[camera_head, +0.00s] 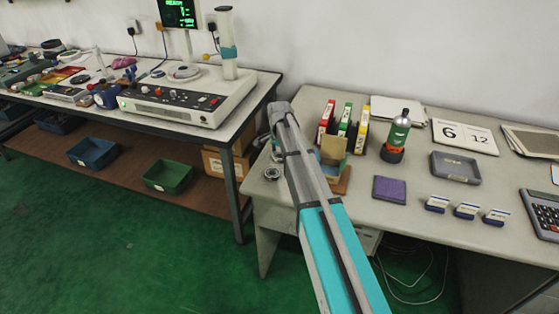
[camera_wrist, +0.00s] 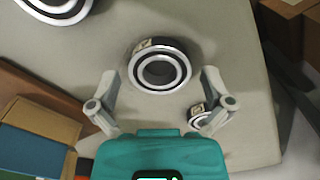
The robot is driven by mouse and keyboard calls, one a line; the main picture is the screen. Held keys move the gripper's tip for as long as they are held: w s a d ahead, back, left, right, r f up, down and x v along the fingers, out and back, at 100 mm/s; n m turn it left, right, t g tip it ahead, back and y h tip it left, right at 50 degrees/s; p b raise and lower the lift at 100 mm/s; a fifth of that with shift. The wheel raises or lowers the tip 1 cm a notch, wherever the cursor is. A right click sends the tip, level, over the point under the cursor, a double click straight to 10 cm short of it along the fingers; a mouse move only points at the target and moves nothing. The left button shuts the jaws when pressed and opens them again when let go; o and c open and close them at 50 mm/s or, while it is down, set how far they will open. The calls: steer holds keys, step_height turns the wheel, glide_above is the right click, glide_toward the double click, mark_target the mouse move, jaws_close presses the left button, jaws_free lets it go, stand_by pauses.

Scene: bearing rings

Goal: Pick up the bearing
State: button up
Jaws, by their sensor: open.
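A metal bearing ring (camera_wrist: 183,75) with a dark bore lies on the table, centred ahead of my gripper in the wrist view. My gripper (camera_wrist: 168,88) is open, with one finger on each side of this ring's near part. I cannot tell how high the fingers are above the table. A larger ring (camera_wrist: 52,18) lies at the top left, cut by the picture edge. A smaller ring (camera_wrist: 201,117) lies near the right finger, partly covered by it.
A box (camera_wrist: 35,135) stands left of my gripper. The table edge is close on the right in the wrist view.

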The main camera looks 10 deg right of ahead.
stand_by(0.5)
steer(key=c, duration=1.1)
steer(key=shift+r, duration=0.15)
steer(key=shift+r+p, duration=0.9)
steer(key=shift+p, duration=0.15)
steer(key=s+r+p, duration=0.3)
steer(key=s, duration=0.1)
steer(key=s+r+p, duration=0.4)
steer(key=s, duration=0.1)
steer(key=s+r+p, duration=0.4)
steer(key=s, duration=0.1)
